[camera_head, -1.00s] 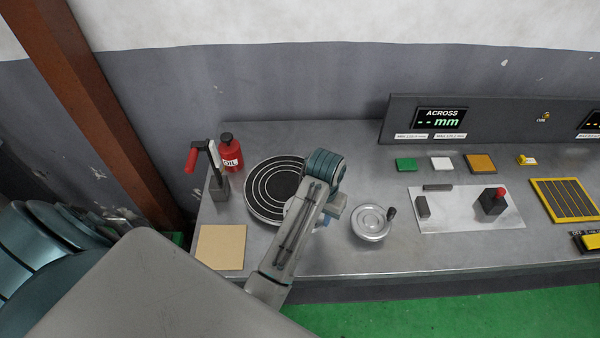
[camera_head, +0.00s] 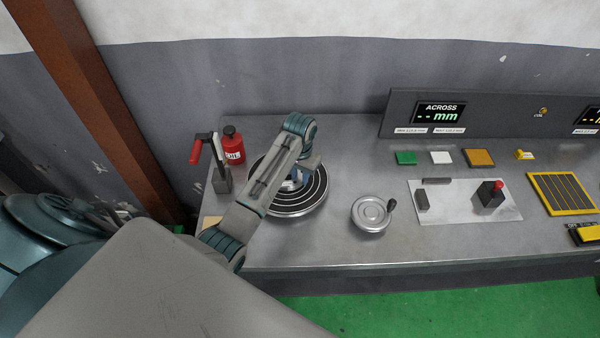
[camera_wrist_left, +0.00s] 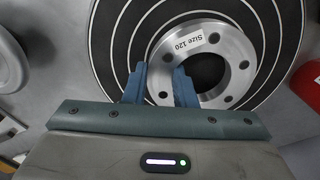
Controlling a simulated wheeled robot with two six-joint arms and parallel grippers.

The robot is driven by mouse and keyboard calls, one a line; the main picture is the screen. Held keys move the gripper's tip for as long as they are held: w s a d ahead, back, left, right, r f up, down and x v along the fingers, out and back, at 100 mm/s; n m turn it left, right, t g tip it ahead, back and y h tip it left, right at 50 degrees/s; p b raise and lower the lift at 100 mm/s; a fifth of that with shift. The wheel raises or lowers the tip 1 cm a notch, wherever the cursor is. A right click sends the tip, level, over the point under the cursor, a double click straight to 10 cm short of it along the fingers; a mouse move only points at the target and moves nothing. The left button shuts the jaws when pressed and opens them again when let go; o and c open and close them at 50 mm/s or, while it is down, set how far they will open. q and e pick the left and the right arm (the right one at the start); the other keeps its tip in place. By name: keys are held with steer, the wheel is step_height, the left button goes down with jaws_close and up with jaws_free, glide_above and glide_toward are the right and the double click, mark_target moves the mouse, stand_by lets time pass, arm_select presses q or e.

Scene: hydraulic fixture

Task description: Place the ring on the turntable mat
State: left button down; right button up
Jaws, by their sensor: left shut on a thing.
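The ring (camera_wrist_left: 238,82) is a silver metal flange with several bolt holes and a "Size 120" label. In the left wrist view it is over the turntable mat (camera_wrist_left: 110,45), which is black with white circles. My left gripper (camera_wrist_left: 160,85) is shut on the ring's wall, one blue finger outside the rim and one in the hole. In the head view my left gripper (camera_head: 290,182) is over the mat (camera_head: 317,195), and my arm hides much of the mat and most of the ring. I cannot tell whether the ring touches the mat. My right gripper is out of view.
A red oil bottle (camera_head: 232,148) and a red-handled lever (camera_head: 220,175) stand left of the turntable. A metal handwheel (camera_head: 370,214) is to its right. A tan pad (camera_head: 211,222) is mostly behind my arm.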

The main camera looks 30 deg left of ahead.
arm_select(q)
steer(key=shift+f, duration=0.45)
steer(key=c, duration=1.2)
jaws_free()
steer(key=shift+f, duration=0.1)
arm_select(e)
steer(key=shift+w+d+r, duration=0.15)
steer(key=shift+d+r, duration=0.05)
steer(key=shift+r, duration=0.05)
